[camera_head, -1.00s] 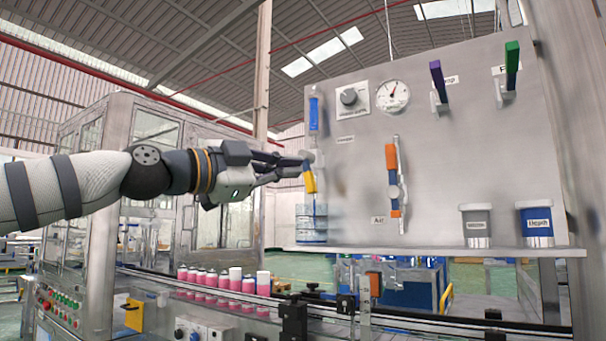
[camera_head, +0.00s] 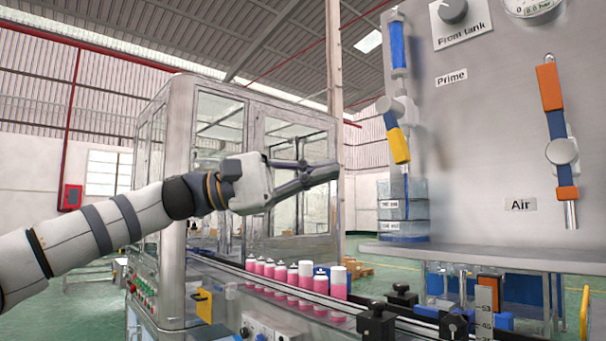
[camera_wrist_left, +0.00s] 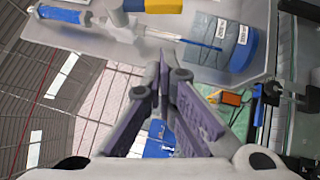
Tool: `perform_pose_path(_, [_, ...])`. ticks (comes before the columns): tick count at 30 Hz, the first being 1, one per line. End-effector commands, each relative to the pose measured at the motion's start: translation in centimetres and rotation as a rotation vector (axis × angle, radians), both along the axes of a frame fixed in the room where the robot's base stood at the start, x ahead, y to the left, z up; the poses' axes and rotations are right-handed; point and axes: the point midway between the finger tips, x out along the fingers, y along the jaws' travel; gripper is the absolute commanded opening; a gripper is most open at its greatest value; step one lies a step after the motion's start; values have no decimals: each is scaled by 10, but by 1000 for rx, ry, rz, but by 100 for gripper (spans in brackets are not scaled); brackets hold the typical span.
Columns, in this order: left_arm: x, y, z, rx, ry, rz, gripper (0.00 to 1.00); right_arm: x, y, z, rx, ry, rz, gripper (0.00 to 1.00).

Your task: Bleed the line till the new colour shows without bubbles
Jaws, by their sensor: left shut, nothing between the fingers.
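On the grey panel, a blue sight tube (camera_head: 398,45) runs down to the Prime valve (camera_head: 396,108). Its yellow handle (camera_head: 399,147) hangs down, slightly tilted. A thin tube (camera_head: 406,185) drops into a clear, labelled jar (camera_head: 403,210). In the left wrist view, the sight tube (camera_wrist_left: 60,14) looks blue with a pale patch, and the jar (camera_wrist_left: 222,45) has blue at its bottom. Whether bubbles are present cannot be told. My left gripper (camera_head: 336,173) is shut and empty, left of the yellow handle and apart from it. My right gripper is out of view.
The Air valve (camera_head: 563,151) with an orange and blue handle is at right. A From tank knob (camera_head: 453,11) and a cut-off gauge (camera_head: 530,5) are above. The panel's shelf (camera_head: 480,253) juts out below. Pink cans (camera_head: 305,280) line the conveyor; a glazed machine stands behind my arm.

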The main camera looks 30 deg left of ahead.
Motion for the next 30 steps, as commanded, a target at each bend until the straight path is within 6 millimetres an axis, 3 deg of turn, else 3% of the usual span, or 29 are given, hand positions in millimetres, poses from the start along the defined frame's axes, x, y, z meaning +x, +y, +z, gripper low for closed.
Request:
perform_pose_path(5, [16,-35,7,1,-1,-2,0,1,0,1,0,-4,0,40])
perform_pose_path(12, [2,-63,18,2,-6,0,0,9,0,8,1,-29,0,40])
perform_pose_path(30, [9,-68,13,-48,20,1,0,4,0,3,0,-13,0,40])
